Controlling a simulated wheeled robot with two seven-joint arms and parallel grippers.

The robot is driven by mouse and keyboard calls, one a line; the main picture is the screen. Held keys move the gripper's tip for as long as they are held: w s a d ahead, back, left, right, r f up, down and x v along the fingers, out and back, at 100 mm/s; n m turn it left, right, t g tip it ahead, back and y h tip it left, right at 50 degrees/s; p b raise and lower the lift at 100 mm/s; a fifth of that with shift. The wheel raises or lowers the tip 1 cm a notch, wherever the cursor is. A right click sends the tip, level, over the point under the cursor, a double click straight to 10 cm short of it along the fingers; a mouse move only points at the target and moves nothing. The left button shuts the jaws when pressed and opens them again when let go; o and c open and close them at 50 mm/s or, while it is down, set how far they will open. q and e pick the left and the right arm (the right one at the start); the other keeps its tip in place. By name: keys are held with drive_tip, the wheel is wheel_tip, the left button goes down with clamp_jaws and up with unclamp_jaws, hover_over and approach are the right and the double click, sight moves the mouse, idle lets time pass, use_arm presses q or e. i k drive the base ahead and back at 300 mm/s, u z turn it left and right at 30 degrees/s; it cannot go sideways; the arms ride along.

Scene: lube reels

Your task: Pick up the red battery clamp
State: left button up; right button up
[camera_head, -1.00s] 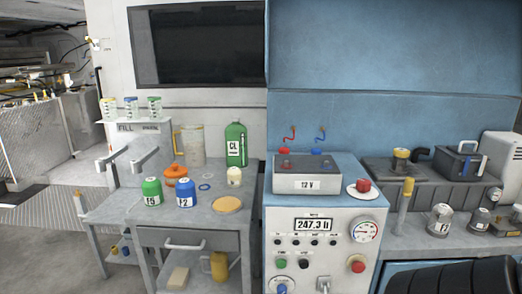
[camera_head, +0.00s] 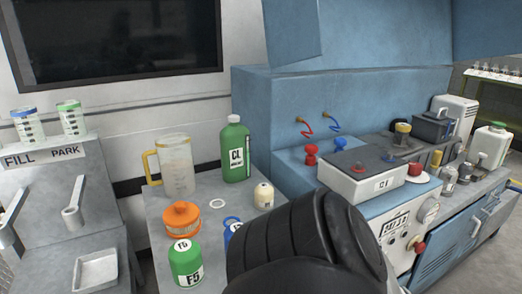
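The red battery clamp (camera_head: 311,154) stands upright on the blue bench ledge, to the left of the white battery box. A red cable (camera_head: 304,127) hangs from the blue wall panel behind it. The blue battery clamp (camera_head: 339,144) stands just to its right and behind. The battery (camera_head: 345,185) has a dark top with a red terminal (camera_head: 360,167) and a blue terminal. A black ridged link of my arm fills the lower middle, in front of the bench. Neither gripper's fingers are in view.
A red object (camera_head: 414,169) sits on a white dish right of the battery. Dark equipment lines the bench beyond.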

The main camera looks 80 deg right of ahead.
sight(311, 149)
drive_tip(key=z, duration=2.2)
